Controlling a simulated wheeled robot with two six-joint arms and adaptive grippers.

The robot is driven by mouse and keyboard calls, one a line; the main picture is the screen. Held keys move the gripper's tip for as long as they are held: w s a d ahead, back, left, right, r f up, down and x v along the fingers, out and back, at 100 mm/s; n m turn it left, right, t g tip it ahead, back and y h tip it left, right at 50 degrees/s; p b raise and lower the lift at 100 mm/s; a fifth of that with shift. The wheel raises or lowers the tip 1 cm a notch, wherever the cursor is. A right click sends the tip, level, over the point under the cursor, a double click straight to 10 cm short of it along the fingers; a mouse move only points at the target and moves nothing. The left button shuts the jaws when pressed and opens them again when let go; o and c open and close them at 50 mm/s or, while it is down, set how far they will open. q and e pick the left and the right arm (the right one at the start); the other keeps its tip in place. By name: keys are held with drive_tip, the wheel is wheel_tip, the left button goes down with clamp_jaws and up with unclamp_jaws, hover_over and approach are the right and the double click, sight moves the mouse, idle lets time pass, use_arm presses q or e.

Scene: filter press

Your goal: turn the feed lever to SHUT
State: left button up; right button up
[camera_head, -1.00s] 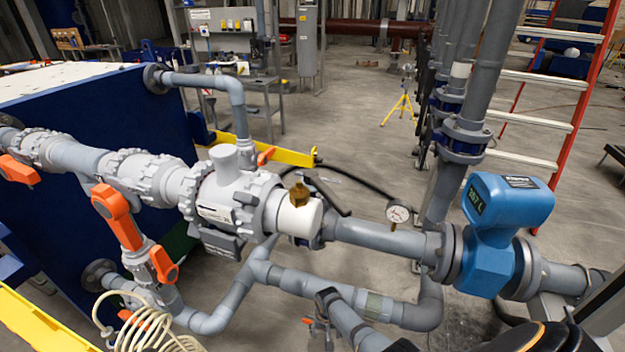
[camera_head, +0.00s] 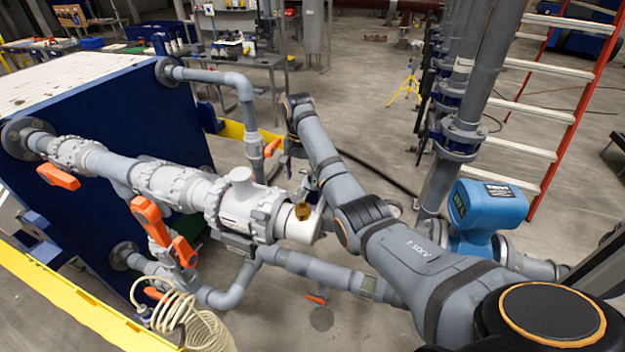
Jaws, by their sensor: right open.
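My right arm comes in from the lower right, bends at its elbow (camera_head: 296,103) and reaches down towards the white valve body (camera_head: 240,205). My right gripper (camera_head: 307,187) is open, small and partly hidden by the arm, close to the brass fitting (camera_head: 303,211) on the valve's right end. Contact cannot be made out. Orange levers show at the far left (camera_head: 58,176), below the pipe (camera_head: 153,220) and on the upright pipe (camera_head: 271,148). No label or SHUT mark is readable, so I cannot tell which is the feed lever. My left gripper is not in view.
A blue flow meter (camera_head: 485,208) stands right of the arm. A blue press block (camera_head: 100,110) fills the left, with a yellow rail (camera_head: 80,300) in front and a coiled cream hose (camera_head: 195,325). Upright pipes (camera_head: 470,100) and a ladder (camera_head: 570,90) stand behind.

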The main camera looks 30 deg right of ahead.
drive_tip(key=s+d+n, duration=0.1)
drive_tip(key=d+n, duration=0.1)
drive_tip(key=n, duration=0.1)
drive_tip(key=s+d+n, duration=0.1)
drive_tip(key=d+n, duration=0.2)
drive_tip(key=s+d+n, duration=0.1)
drive_tip(key=d+n, duration=0.1)
drive_tip(key=n, duration=0.1)
drive_tip(key=shift+s+d+f, duration=0.2)
drive_tip(key=shift+s+f, duration=0.05)
drive_tip(key=shift+s+d+f+n, duration=0.15)
drive_tip(key=shift+f+n, duration=0.15)
drive_tip(key=shift+n, duration=0.1)
drive_tip(key=shift+s+d+f+n, duration=0.1)
drive_tip(key=shift+d+f+n, duration=0.05)
drive_tip(key=shift+f+n, duration=0.2)
drive_tip(key=f, duration=0.3)
drive_tip(key=f+b, duration=0.1)
drive_tip(key=f, duration=0.1)
drive_tip(key=shift+w+a+f, duration=0.1)
drive_tip(key=shift+w+f, duration=0.05)
drive_tip(key=shift+w, duration=0.1)
drive_tip(key=shift+f, duration=0.5)
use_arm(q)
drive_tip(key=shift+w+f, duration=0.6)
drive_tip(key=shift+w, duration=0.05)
